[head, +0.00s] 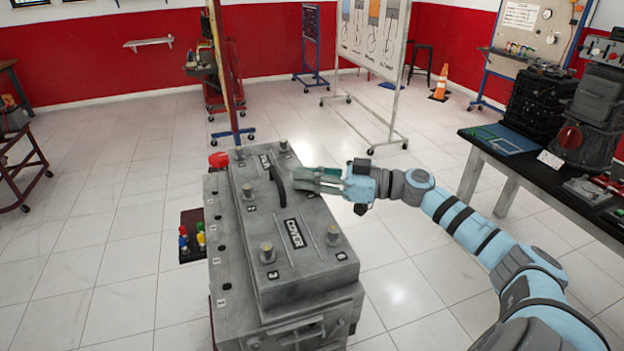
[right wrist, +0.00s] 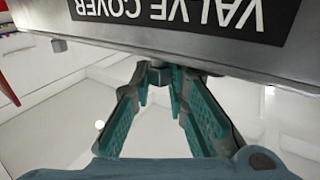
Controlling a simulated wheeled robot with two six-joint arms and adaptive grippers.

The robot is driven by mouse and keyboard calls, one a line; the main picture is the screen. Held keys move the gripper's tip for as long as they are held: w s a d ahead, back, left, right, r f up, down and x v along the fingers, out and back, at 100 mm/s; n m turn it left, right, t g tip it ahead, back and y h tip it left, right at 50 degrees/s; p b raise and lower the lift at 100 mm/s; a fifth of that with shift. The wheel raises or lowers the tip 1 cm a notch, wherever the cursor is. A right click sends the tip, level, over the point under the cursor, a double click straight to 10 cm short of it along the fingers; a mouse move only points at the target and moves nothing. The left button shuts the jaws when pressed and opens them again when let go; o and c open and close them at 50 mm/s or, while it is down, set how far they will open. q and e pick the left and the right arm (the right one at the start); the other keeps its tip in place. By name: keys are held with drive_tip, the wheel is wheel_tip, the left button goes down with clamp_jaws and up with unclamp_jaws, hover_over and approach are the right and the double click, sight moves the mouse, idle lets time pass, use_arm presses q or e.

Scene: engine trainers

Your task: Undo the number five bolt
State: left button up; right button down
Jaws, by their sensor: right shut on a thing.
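The grey engine trainer with its valve cover (head: 300,265) stands in the middle of the head view. My right gripper (head: 300,180) reaches in from the right over the cover's right edge, and in the right wrist view its teal fingers (right wrist: 160,82) close around a dark bolt head (right wrist: 158,66). This appears to be the number five bolt, on the right side between the far bolt (head: 284,145) and the near right bolt (head: 333,235). My left gripper is not in view.
A dark curved handle (head: 277,186) rises from the cover beside my right gripper. Other bolts stand on the left side (head: 248,192) and near left (head: 267,252). A workbench (head: 530,170) with engine parts stands at the right.

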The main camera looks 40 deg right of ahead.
drive_tip(key=shift+f+n+g+y+b, duration=0.25)
drive_tip(key=shift+n+g+y+b, duration=0.35)
drive_tip(key=shift+g+y, duration=0.1)
drive_tip(key=shift+n+g+y+b, duration=1.05)
drive_tip(key=shift+n+g+y, duration=0.55)
drive_tip(key=shift+g, duration=0.6)
drive_tip(key=c, duration=1.8)
unclamp_jaws()
drive_tip(key=shift+o, duration=1.3)
drive_tip(key=shift+a, duration=0.15)
drive_tip(key=shift+r, duration=0.15)
